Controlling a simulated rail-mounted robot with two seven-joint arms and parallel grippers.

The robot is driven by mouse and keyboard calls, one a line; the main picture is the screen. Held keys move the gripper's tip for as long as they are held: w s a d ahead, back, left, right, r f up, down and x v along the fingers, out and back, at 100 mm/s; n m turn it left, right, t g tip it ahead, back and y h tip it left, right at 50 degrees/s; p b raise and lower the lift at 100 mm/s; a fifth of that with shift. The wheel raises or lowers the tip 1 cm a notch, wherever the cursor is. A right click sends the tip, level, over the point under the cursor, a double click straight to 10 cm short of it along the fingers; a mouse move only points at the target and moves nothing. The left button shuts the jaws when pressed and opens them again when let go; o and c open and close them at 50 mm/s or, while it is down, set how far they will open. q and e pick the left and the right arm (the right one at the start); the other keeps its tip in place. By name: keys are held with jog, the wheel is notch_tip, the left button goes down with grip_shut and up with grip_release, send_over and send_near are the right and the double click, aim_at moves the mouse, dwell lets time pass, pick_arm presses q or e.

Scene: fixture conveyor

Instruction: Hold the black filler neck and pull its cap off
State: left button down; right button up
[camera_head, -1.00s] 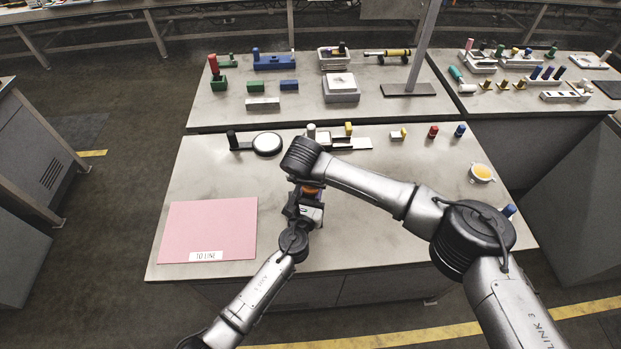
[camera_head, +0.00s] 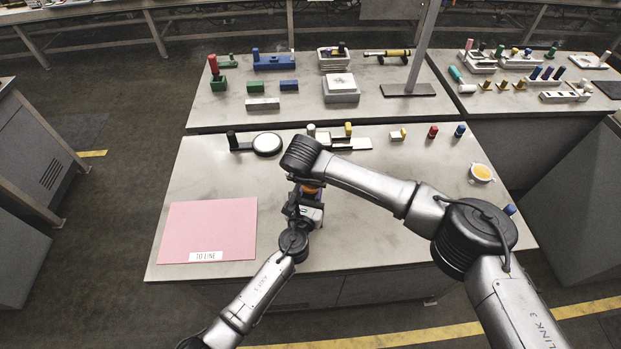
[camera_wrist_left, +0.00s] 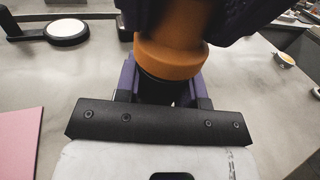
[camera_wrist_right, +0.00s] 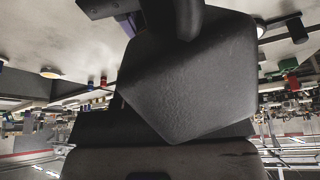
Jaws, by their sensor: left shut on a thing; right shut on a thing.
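The orange cap (camera_wrist_left: 170,55) shows in the left wrist view, above the black filler neck (camera_wrist_left: 155,88). In the head view only a small part of the cap (camera_head: 312,186) shows between my two wrists. My left gripper (camera_wrist_left: 158,85) is shut on the black neck, with a purple-edged finger on each side. My right gripper (camera_wrist_left: 185,12) comes from above and is shut on the cap, whose top it hides. In the head view my right wrist covers that gripper. A large dark shape fills the right wrist view and hides the grip. I cannot tell whether cap and neck still touch.
A pink mat (camera_head: 207,230) lies at the table's front left. A black-handled round white-topped piece (camera_head: 267,144) stands behind. Red (camera_head: 433,131) and blue (camera_head: 460,130) pegs and a cup with orange contents (camera_head: 482,172) are at right. The table's front right is mostly clear.

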jog(key=shift+r, duration=0.8)
jog(key=shift+r, duration=0.15)
jog(key=shift+r, duration=1.9)
pick_arm(q)
jog(key=c, duration=0.6)
grip_release()
jog(key=shift+c, duration=0.2)
jog(key=shift+s, duration=0.1)
pick_arm(e)
jog(key=shift+r, duration=0.1)
